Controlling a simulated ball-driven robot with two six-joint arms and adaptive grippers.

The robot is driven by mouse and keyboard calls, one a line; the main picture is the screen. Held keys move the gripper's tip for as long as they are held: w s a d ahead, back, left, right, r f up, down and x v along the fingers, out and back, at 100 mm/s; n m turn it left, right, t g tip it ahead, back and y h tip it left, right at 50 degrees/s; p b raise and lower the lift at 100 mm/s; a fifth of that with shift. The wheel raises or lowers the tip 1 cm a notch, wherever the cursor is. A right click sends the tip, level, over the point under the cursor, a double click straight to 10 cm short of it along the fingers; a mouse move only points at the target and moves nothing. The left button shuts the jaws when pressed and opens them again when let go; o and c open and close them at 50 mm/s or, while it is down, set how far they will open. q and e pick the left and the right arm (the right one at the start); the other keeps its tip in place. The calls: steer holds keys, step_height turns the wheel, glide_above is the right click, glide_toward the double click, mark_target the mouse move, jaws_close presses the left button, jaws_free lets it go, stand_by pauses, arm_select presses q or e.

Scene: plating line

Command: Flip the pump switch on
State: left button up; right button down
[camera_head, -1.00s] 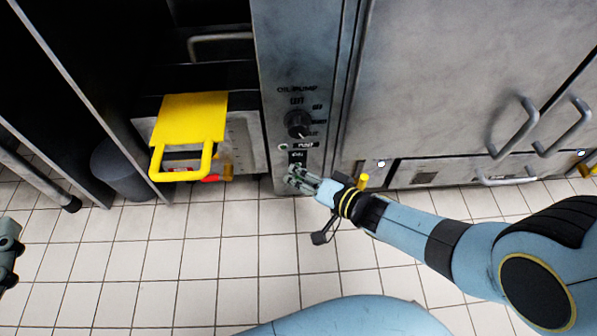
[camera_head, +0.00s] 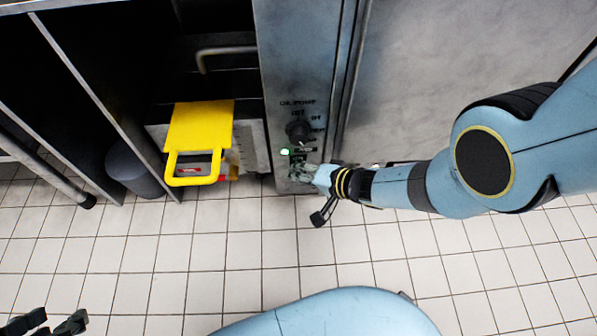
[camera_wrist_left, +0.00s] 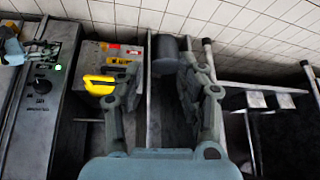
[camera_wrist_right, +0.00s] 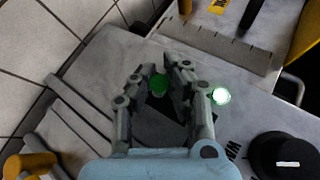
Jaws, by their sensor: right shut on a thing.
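The oil pump panel (camera_head: 296,60) is a tall grey metal face with a black knob (camera_head: 298,130) and printed labels. The indicator lamp (camera_head: 285,152) below the knob glows green; it is also bright in the right wrist view (camera_wrist_right: 221,96). My right gripper (camera_head: 303,172) is at the lower part of the panel, below the lamp. In the right wrist view its fingers close around a green-lit part (camera_wrist_right: 158,85), apparently the pump switch, mostly hidden by the fingers. My left gripper (camera_wrist_left: 158,88) is open and empty, away from the panel.
A dark grey bin (camera_head: 135,170) stands further left beside dark cabinet legs. Large steel doors (camera_head: 450,70) are at right. The tiled floor in front is clear.

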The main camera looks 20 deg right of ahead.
arm_select(q)
steer(key=shift+s+r+g+p, duration=0.35)
steer(key=shift+r+g, duration=0.25)
steer(key=shift+r, duration=0.25)
arm_select(e)
steer(key=shift+d+r+m+g, duration=0.15)
steer(key=shift+d+m+g, duration=0.2)
steer(key=shift+g, duration=0.45)
arm_select(q)
steer(key=shift+s, duration=0.1)
arm_select(e)
steer(key=shift+s, duration=0.1)
steer(key=c, duration=1.4)
jaws_free()
steer(key=shift+c, duration=0.2)
steer(key=shift+o, duration=0.6)
steer(key=shift+a, duration=0.1)
steer(key=shift+r, duration=0.1)
arm_select(q)
steer(key=shift+r, duration=0.1)
arm_select(e)
steer(key=shift+a, duration=0.15)
